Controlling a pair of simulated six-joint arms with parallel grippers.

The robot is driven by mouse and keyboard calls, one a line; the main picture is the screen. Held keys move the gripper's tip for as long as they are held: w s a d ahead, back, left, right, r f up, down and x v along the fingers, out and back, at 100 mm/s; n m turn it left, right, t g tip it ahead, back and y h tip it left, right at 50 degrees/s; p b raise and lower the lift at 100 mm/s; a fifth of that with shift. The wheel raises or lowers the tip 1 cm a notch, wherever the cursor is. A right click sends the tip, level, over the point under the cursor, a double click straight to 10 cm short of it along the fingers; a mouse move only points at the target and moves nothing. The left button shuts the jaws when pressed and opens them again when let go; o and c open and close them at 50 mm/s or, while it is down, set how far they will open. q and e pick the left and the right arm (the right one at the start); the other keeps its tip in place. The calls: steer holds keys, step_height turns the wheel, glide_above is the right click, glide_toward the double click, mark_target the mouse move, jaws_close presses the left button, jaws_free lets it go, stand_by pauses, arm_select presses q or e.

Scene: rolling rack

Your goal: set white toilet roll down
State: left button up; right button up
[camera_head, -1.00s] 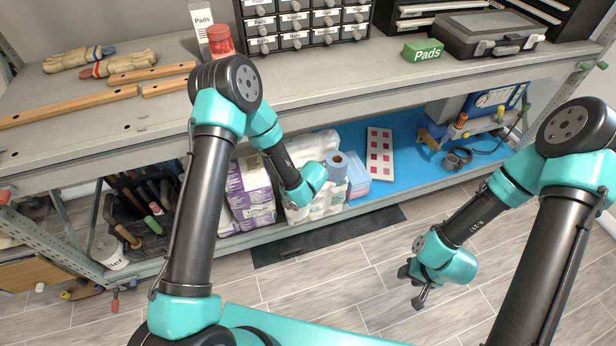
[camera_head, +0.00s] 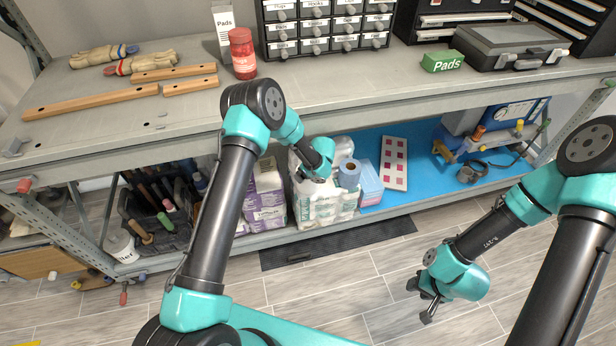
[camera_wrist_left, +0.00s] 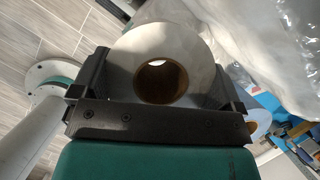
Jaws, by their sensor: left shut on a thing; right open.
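The white toilet roll (camera_wrist_left: 200,58) fills the middle of the left wrist view, its brown core facing the camera. My left gripper (camera_wrist_left: 163,78) is shut on it, one finger on each side. In the head view my left wrist is over the packs on the lower shelf; its fingers and the held roll are mostly hidden there, and I cannot tell whether the roll touches anything. My right gripper (camera_head: 421,299) is open and empty, low over the floor at the right.
The lower shelf has a blue mat (camera_head: 424,178), wrapped white packs (camera_head: 325,208), purple packs (camera_head: 265,205), a blue roll (camera_head: 349,173) and a card with pink squares (camera_head: 394,163). The upper shelf (camera_head: 110,125) is close above my left wrist.

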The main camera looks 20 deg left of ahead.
arm_select(q)
steer(key=shift+w+a+f, duration=0.1)
steer(key=shift+w+f, duration=0.05)
steer(key=shift+f, duration=0.75)
steer(key=shift+w+f, duration=0.15)
steer(key=shift+f, duration=0.75)
steer(key=o, duration=0.6)
steer(key=shift+f, duration=0.1)
steer(key=shift+v, duration=3.9)
